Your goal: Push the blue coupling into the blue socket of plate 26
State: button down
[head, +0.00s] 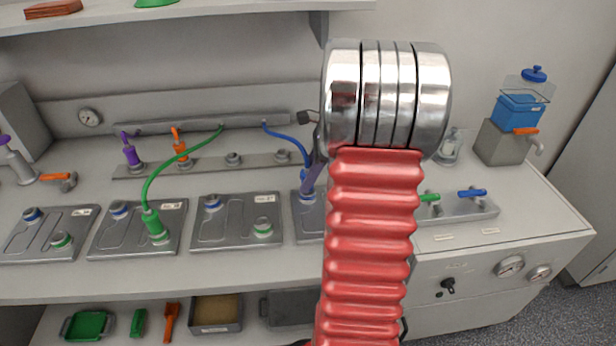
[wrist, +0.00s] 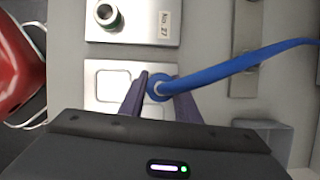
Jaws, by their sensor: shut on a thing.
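My gripper (head: 314,172), with purple fingers, is shut on the blue coupling (head: 307,184) over the fourth plate (head: 308,224), which my arm mostly hides in the head view. In the wrist view, the fingers (wrist: 159,84) stand on either side of the blue coupling (wrist: 160,88), and its blue hose (wrist: 230,65) runs off to the right. The plate (wrist: 108,72) under it lies next to one labelled No. 27 (wrist: 150,32); its own label is not readable.
A green coupling (head: 156,226) with a green hose stands on the second plate. A third plate (head: 237,222) lies just left of my arm. Purple (head: 131,155) and orange (head: 179,148) couplings stand on the rear rail. Green- and blue-handled valves (head: 471,193) are at the right.

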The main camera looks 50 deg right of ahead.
jog(key=shift+f, duration=0.45)
dwell(0.3)
jog(key=c, duration=1.3)
grip_release()
jog(key=shift+o, duration=0.9)
jog(key=shift+o, duration=1.4)
jog(key=v, duration=1.3)
jog(key=shift+r, duration=0.35)
